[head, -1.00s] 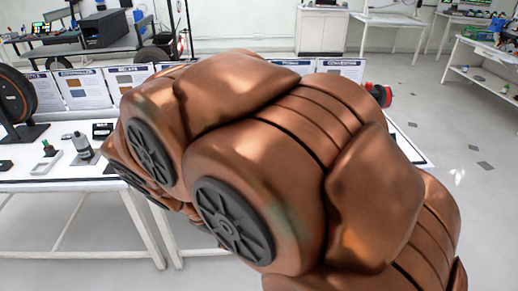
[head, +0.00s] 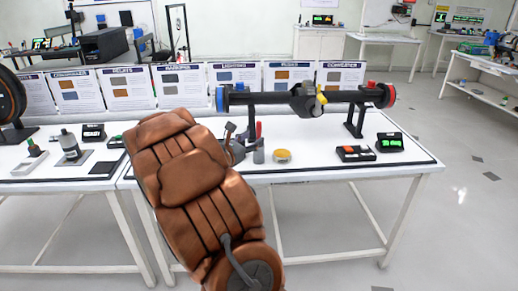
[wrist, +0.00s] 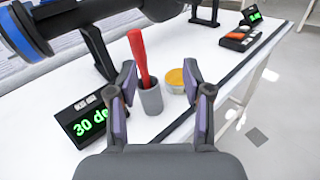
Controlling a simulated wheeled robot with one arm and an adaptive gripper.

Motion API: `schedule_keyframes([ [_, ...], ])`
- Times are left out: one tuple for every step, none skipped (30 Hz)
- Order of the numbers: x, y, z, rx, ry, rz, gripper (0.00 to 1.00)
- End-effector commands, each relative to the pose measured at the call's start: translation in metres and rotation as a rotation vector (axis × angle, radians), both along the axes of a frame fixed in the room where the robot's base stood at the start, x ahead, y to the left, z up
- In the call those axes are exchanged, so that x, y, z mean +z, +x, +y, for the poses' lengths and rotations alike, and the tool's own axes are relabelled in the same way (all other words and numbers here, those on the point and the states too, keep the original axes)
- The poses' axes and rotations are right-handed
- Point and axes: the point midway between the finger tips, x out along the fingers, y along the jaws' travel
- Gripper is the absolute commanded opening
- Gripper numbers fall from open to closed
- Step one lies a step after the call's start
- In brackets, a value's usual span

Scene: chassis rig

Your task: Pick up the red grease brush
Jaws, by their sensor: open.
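The red grease brush (wrist: 138,55) stands handle up in a grey cup (wrist: 152,98) on the white table in the wrist view. In the head view the red brush (head: 258,130) also shows above the grey cup (head: 258,155), just right of my gripper (head: 232,137). In the wrist view my gripper (wrist: 165,85) is open, with one finger on each side of the cup in the picture. The fingers look apart from the brush and cup. The brush's lower end is hidden inside the cup.
A yellow-topped tin (head: 282,156) stands right of the cup. An axle (head: 275,98) on black stands runs above the table behind it. A display reading "30 de" (wrist: 88,122) stands left of the cup. A red-buttoned box (head: 355,153) and green display (head: 390,143) are at right.

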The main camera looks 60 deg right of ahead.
Motion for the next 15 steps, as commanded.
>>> schedule_keyframes([
  [-0.012,0.007,-0.005,0.022,-0.007,0.033,0.50],
  [-0.015,0.011,-0.007,0.034,-0.013,0.048,0.50],
  [-0.017,0.016,-0.009,0.049,-0.017,0.065,0.50],
  [-0.018,0.018,-0.010,0.056,-0.021,0.075,0.50],
  [-0.019,0.020,-0.012,0.063,-0.023,0.083,0.50],
  [-0.020,0.022,-0.014,0.069,-0.026,0.089,0.50],
  [-0.020,0.023,-0.015,0.072,-0.027,0.092,0.50],
  [-0.020,0.024,-0.018,0.073,-0.027,0.094,0.50],
  [-0.020,0.025,-0.021,0.075,-0.027,0.095,0.50],
  [-0.020,0.025,-0.024,0.075,-0.027,0.094,0.50],
  [-0.020,0.024,-0.027,0.073,-0.026,0.094,0.50],
  [-0.020,0.025,-0.031,0.073,-0.027,0.094,0.50],
  [-0.019,0.025,-0.034,0.074,-0.027,0.094,0.50],
  [-0.019,0.025,-0.036,0.074,-0.027,0.094,0.50],
  [-0.019,0.025,-0.038,0.074,-0.027,0.094,0.50],
])
